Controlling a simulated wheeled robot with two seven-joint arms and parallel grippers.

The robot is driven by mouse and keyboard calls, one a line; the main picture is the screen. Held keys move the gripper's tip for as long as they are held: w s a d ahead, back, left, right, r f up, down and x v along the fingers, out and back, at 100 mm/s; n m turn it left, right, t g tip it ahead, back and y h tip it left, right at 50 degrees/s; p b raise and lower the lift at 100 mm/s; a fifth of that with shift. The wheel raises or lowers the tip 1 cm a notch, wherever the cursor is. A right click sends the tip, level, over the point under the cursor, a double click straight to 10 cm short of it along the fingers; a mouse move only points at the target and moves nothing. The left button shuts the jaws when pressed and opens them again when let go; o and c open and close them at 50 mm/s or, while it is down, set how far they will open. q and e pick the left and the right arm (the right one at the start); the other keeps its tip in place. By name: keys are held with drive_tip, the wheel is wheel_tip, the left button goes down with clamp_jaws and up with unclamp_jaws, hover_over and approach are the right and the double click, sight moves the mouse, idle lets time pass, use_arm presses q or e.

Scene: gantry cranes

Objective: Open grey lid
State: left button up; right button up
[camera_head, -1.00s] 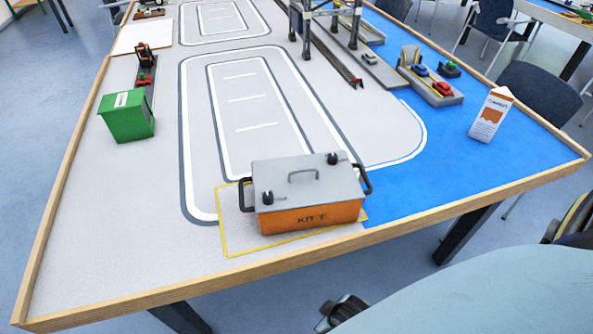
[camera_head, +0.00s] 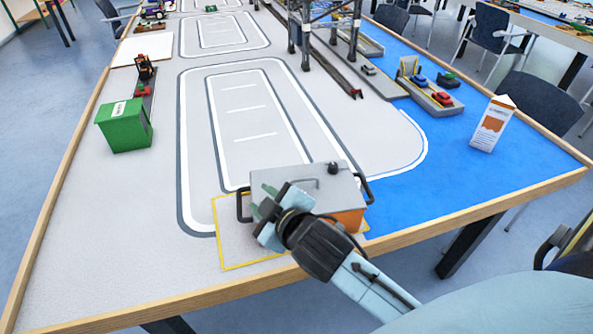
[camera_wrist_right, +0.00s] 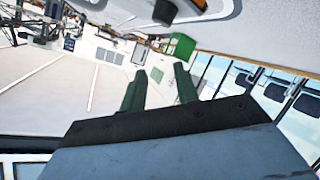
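The grey lid (camera_head: 318,181) lies closed on the orange toolbox (camera_head: 350,218) near the table's front edge. The lid has a grey handle in the middle and a black knob (camera_head: 333,168) at its far right. Black side handles stick out left and right. My right gripper (camera_head: 264,214) is over the toolbox's front left part and hides the lid's front left corner, its knob there and much of the front. In the right wrist view its two green fingers (camera_wrist_right: 160,88) are apart with nothing between them. Whether it touches the lid is unclear. My left gripper is not in view.
A green bin (camera_head: 125,127) stands at the left and a white and orange carton (camera_head: 492,124) at the right. The gantry crane (camera_head: 322,28) is at the back. The wooden table rim (camera_head: 480,215) runs along the front. The grey mat left of the toolbox is clear.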

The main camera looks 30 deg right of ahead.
drive_tip(key=w+a+r+n+g+y, duration=0.1)
drive_tip(key=w+a+r+n+y, duration=0.2)
drive_tip(key=a+r+n+y, duration=0.8)
drive_tip(key=w+a+r+n+g+y, duration=0.25)
drive_tip(key=a+r+n+y, duration=0.35)
drive_tip(key=n, duration=0.9)
drive_tip(key=d+f+n+g+h, duration=0.7)
drive_tip(key=f+n+g, duration=0.35)
drive_tip(key=n, duration=0.45)
drive_tip(key=w+d+r+g+h, duration=0.15)
drive_tip(key=d+h, duration=0.35)
drive_tip(key=d, duration=0.6)
drive_tip(key=w+d+r+h, duration=0.15)
drive_tip(key=d+h, duration=0.35)
drive_tip(key=d, duration=0.6)
drive_tip(key=shift+n, duration=0.4)
drive_tip(key=f, duration=0.4)
drive_tip(key=s+f, duration=0.1)
drive_tip(key=f, duration=0.3)
drive_tip(key=s+a+f, duration=0.1)
drive_tip(key=f, duration=0.3)
drive_tip(key=shift+s, duration=0.2)
